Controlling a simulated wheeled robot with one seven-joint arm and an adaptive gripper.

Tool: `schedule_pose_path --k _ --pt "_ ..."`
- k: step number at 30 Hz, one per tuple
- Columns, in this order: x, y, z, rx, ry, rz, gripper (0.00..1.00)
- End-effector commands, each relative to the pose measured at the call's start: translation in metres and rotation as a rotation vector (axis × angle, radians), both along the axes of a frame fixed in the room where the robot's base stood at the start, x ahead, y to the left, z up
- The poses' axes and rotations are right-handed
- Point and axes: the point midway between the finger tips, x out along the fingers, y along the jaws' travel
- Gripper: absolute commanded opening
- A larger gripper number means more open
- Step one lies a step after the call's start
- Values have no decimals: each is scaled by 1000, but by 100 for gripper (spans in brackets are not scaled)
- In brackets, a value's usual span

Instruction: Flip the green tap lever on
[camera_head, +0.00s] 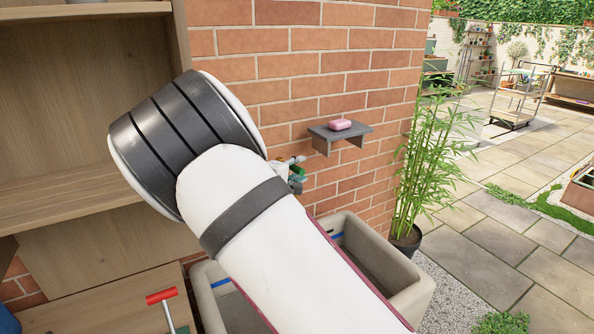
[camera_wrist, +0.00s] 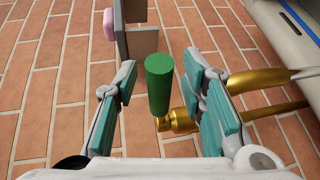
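The green tap lever (camera_wrist: 159,86) shows in the wrist view as a green cylinder on a brass tap (camera_wrist: 181,120). My gripper (camera_wrist: 167,88) is open, with its teal-padded fingers on either side of the lever. The lever looks nearer the right finger, and I cannot tell whether they touch. In the head view my arm hides most of the tap; a bit of green (camera_head: 298,178) shows beside my gripper's fingers at the wall.
A stone trough sink (camera_head: 408,297) stands below the tap. A small grey shelf (camera_head: 358,131) with pink soap (camera_head: 340,124) is fixed to the brick wall (camera_head: 290,65). A potted bamboo (camera_head: 425,165) stands right of the sink, and wooden shelving (camera_head: 75,230) at left.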

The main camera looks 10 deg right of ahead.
Motion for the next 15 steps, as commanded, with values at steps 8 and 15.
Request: schedule_pose_path --k 8,15 --pt "-11 11 3 1 -1 2 37" --pt "-45 43 13 0 1 4 37"
